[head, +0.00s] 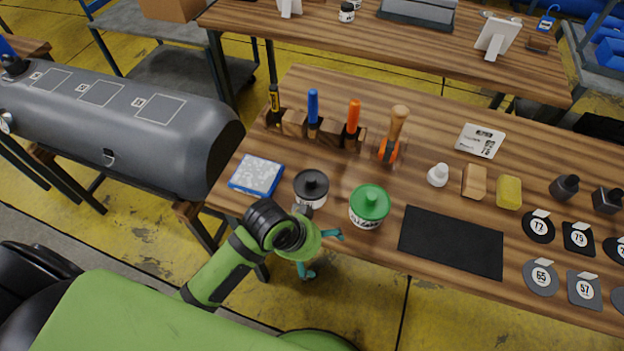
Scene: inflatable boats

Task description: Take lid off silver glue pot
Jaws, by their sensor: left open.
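A pot with a black knobbed lid (311,184) stands near the front edge of the wooden workbench (340,84). Its body (309,203) looks pale or silvery, and the lid is on. A second pot with a green knobbed lid (369,202) stands just right of it, with a white label; its lid is also on. My left gripper (324,254) has its teal fingertips spread, empty, in front of the bench edge, below both pots in the picture. My left wrist covers a little of the lower part of the black-lidded pot. My right gripper does not show.
A blue-edged tray (257,175) lies left of the pots. Behind stand tools in a wooden holder (325,132) and a wooden-handled brush (395,130). A black mat (451,241) lies to the right, with a white bottle (438,175) behind it. A grey inflatable tube (120,125) is at left.

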